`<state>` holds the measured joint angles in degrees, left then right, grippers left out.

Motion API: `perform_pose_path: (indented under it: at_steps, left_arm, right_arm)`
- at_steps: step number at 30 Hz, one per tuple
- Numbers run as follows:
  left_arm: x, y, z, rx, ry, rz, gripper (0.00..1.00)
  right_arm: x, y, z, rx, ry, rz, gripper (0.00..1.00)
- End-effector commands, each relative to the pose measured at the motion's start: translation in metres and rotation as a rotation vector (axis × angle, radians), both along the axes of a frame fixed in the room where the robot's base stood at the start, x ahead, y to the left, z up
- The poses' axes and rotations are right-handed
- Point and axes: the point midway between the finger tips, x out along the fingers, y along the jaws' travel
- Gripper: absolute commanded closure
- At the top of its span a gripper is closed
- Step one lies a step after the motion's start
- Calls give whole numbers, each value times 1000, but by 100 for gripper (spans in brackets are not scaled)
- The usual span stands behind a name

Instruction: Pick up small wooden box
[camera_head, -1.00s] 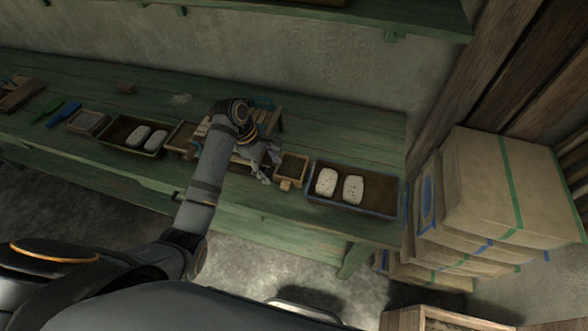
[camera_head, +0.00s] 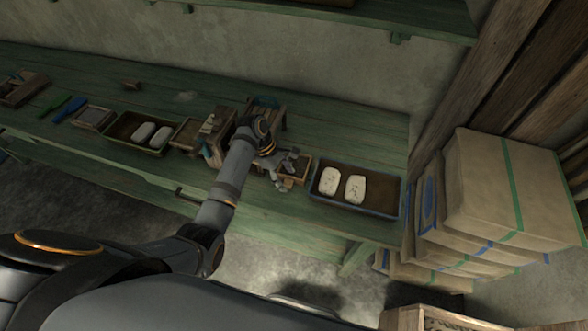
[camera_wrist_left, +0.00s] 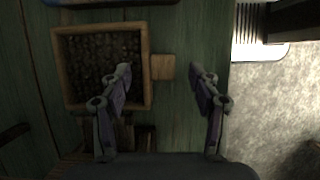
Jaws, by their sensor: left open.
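The small wooden box (camera_head: 306,172) stands on the green workbench just left of the tray with two pale bars. In the left wrist view the box (camera_wrist_left: 146,50) is a square wooden frame full of dark small grains, with a wooden tab (camera_wrist_left: 162,67) sticking out of its right side. My left gripper (camera_head: 285,175) is at the box's front left and hides part of it. In the left wrist view the open fingers (camera_wrist_left: 161,70) appear on either side of the tab, with nothing held. The left finger overlaps the box's right part. My right gripper is not seen.
The blue-edged tray (camera_head: 385,192) with two pale bars is close on the right. A wooden stand (camera_head: 215,135) and another tray (camera_head: 118,127) with pale bars are to the left. Stacked cartons (camera_head: 500,185) are beyond the bench's right end.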

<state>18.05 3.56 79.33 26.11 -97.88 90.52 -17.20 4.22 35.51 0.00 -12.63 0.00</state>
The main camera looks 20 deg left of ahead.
Motion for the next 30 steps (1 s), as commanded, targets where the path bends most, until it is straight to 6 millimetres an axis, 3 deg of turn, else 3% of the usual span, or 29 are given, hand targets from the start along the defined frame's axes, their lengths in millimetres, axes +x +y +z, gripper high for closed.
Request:
perform_pose_path:
  at_steps: [3, 10, 22, 30]
  left_arm:
    - [0, -6, -12, 0, 0, -1, 38]
    - [0, -6, -14, 1, -2, -1, 38]
    - [0, -6, -13, 1, -2, -1, 91]
    - [0, -6, -12, 0, -3, -1, 93]
  right_arm:
    - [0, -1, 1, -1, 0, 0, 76]
    - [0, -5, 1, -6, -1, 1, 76]
    - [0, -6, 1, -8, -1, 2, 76]
    - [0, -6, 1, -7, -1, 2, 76]
